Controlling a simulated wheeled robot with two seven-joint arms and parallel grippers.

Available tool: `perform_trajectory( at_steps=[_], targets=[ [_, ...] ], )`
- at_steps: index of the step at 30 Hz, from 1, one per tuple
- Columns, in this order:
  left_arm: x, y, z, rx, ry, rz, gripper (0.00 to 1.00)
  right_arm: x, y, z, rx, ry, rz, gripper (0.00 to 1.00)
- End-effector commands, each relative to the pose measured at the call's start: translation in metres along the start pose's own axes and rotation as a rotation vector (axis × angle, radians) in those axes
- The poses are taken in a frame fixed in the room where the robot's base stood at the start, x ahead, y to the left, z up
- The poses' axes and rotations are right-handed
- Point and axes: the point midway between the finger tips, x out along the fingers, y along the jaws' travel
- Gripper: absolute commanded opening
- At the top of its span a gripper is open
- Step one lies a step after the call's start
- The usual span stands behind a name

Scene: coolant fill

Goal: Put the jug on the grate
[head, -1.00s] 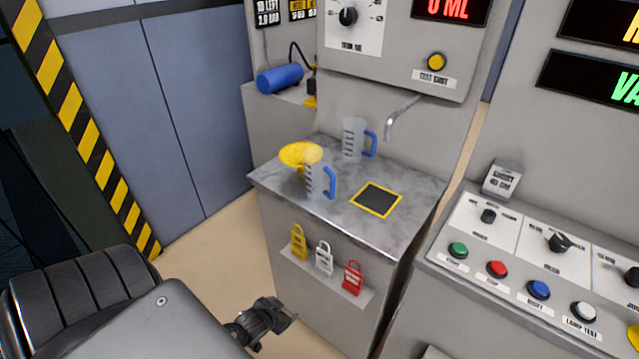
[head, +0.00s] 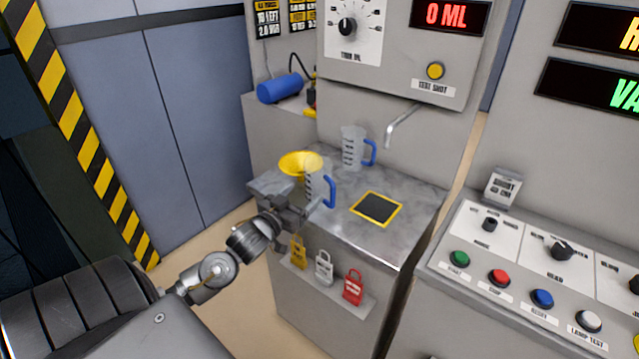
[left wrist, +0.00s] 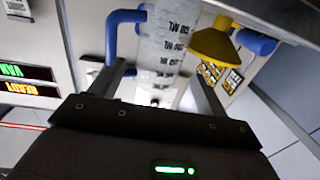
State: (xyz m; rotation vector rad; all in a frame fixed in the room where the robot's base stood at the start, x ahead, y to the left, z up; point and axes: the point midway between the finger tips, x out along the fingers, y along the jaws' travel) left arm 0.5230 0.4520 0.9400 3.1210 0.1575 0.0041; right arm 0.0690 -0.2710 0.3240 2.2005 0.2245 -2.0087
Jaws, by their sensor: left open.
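The front jug (head: 315,178) is clear with a blue handle and stands upright near the front left of the steel counter. A second similar jug (head: 352,148) stands behind it. The grate (head: 376,208) is a dark square with a yellow border, right of the front jug, with nothing on it. My left gripper (head: 306,208) is open at the front jug and hides its lower part. In the left wrist view the jug (left wrist: 160,45) appears between the spread fingers (left wrist: 160,92); I cannot tell whether they touch it. My right gripper is out of view.
A yellow funnel (head: 298,163) sits just left of the front jug. A metal spout (head: 400,127) overhangs the counter (head: 385,245) near the back. Padlock-shaped tags (head: 323,268) hang on the counter's front. A button console (head: 480,240) stands to the right.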

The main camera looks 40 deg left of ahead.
Motion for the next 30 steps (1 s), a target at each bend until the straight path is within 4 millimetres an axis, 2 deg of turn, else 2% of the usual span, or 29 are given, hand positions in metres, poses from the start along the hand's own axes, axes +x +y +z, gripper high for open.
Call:
perform_trajectory(
  at_steps=[3, 11, 16, 21, 29, 30],
  targets=[
    [0.013, 0.0, -0.001, 0.0, 0.0, 0.0, 0.76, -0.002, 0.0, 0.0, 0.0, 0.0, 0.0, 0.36],
    [0.021, 0.0, -0.002, 0.001, -0.001, 0.0, 0.76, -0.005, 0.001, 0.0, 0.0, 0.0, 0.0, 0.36],
    [0.047, -0.001, -0.008, 0.0, -0.001, 0.0, 0.76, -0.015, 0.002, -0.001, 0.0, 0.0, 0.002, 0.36],
    [0.065, -0.001, -0.005, 0.0, -0.001, 0.001, 0.76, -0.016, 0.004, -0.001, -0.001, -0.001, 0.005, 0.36],
    [0.068, -0.001, -0.004, 0.001, -0.002, 0.0, 0.76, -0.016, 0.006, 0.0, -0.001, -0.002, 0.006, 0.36],
    [0.068, -0.001, -0.004, 0.001, -0.002, 0.0, 0.74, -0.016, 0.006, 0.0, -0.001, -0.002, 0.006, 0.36]
  ],
)
